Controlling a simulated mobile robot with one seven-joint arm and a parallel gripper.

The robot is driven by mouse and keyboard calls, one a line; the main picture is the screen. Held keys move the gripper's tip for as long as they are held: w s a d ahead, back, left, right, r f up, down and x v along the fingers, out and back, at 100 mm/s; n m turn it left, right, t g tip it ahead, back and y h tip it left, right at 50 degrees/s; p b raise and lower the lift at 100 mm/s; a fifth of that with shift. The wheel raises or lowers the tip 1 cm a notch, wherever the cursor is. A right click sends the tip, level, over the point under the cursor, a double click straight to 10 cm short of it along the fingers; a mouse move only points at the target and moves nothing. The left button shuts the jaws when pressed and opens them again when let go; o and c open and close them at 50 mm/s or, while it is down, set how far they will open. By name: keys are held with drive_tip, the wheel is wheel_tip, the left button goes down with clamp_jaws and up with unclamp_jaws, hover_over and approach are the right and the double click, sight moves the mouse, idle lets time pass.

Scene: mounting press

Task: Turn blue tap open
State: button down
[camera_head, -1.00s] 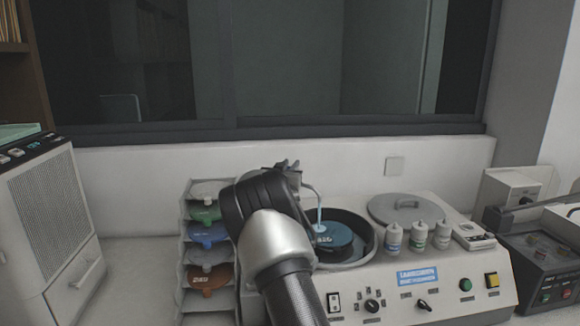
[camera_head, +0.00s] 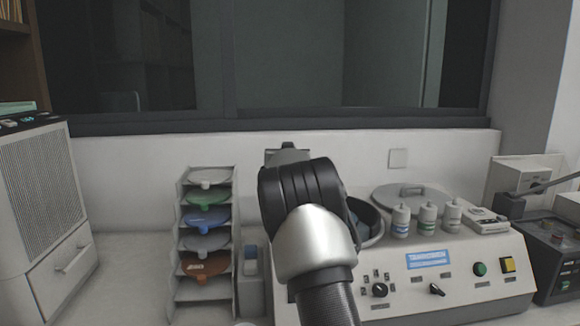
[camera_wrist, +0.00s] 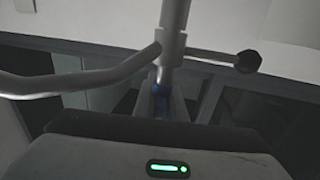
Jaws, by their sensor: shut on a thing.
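The wrist view shows a small blue part, which I take to be the blue tap (camera_wrist: 160,104), at the foot of a grey upright post (camera_wrist: 172,45). My gripper (camera_wrist: 160,112) is shut around this blue part, and its fingers hide most of it. A curved grey spout pipe (camera_wrist: 80,82) leaves the post to the left, and a rod with a black knob (camera_wrist: 248,61) sticks out to the right. In the head view my arm covers the tap and spout. The tap's turn angle cannot be told.
The press console (camera_head: 455,285) fills the right front, with a bowl (camera_head: 376,232) partly behind my arm. A rack of coloured discs (camera_head: 207,235) and a blue-topped item (camera_head: 251,253) are at left. A grey cabinet (camera_head: 38,180) stands far left.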

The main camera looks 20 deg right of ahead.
drive_tip(key=n+y+b, duration=0.1)
drive_tip(key=b, duration=0.1)
drive_tip(key=t+y+b, duration=0.1)
drive_tip(key=b, duration=0.2)
drive_tip(key=shift+w+a+n+y, duration=0.15)
drive_tip(key=shift+a+n+y, duration=0.25)
drive_tip(key=c, duration=1.9)
unclamp_jaws()
drive_tip(key=shift+o, duration=0.2)
drive_tip(key=b+v, duration=0.2)
drive_tip(key=v, duration=1.5)
drive_tip(key=shift+s, duration=0.25)
